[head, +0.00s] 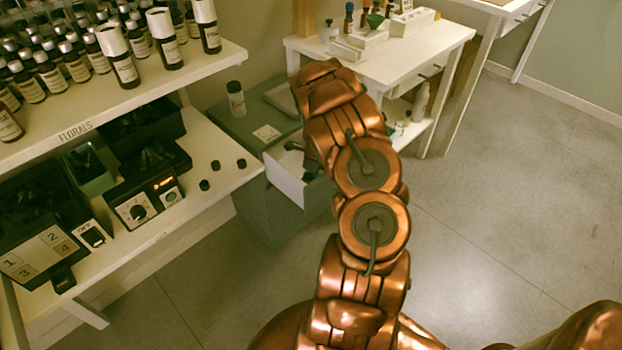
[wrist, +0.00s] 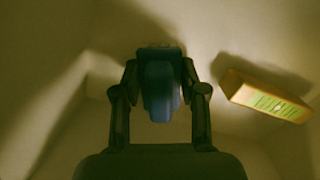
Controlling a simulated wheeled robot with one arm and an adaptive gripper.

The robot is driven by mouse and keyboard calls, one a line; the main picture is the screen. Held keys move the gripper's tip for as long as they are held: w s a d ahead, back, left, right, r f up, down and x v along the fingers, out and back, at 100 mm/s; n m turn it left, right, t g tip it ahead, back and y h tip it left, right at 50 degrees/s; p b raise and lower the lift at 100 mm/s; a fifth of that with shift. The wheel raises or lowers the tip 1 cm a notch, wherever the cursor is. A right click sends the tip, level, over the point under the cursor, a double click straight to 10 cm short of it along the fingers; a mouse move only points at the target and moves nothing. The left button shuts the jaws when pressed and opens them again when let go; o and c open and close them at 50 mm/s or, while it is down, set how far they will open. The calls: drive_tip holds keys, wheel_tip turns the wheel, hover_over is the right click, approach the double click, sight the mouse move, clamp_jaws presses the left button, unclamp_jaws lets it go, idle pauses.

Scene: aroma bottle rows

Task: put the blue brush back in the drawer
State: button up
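The blue brush (wrist: 161,90) is between the fingers of my gripper (wrist: 160,68) in the wrist view. The fingers touch it on both sides. Its far end lies near a pale surface that looks like the inside of the drawer. The drawer (head: 284,180) is pulled out of a grey-green cabinet, with its white front showing in the head view. My gripper (head: 311,165) is at the open drawer there, mostly hidden by my arm. The brush cannot be made out in the head view.
An orange box with a green label (wrist: 264,97) lies right of the brush in the wrist view. A dark-capped bottle (head: 236,98) stands on the cabinet top (head: 258,112). A shelf of bottles (head: 150,88) is at left, a white table (head: 400,50) behind.

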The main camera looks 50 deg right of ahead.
drive_tip(key=o, duration=0.4)
drive_tip(key=shift+c, duration=0.2)
drive_tip(key=r, duration=0.4)
drive_tip(key=s+r, duration=0.1)
drive_tip(key=r, duration=0.7)
drive_tip(key=shift+s+d+r, duration=0.1)
drive_tip(key=shift+s+d, duration=0.1)
drive_tip(key=shift+d, duration=0.1)
drive_tip(key=s+a+r+n+g, duration=0.1)
drive_tip(key=s+a+r+n, duration=0.2)
drive_tip(key=a+r+n, duration=0.35)
drive_tip(key=s+a+r+n, duration=0.3)
drive_tip(key=a, duration=0.6)
drive_tip(key=s+a+r+n+g, duration=0.1)
drive_tip(key=s+a+r+n, duration=0.2)
drive_tip(key=a+r+n, duration=0.35)
drive_tip(key=s+a+r+n+g, duration=0.1)
drive_tip(key=s+a+n, duration=0.6)
drive_tip(key=s, duration=0.3)
drive_tip(key=s+a+r+n+g, duration=0.1)
drive_tip(key=s+a+n, duration=0.7)
drive_tip(key=s, duration=0.2)
drive_tip(key=shift+s+a+n+h, duration=0.2)
drive_tip(key=shift+n+h, duration=0.1)
drive_tip(key=shift+n, duration=0.1)
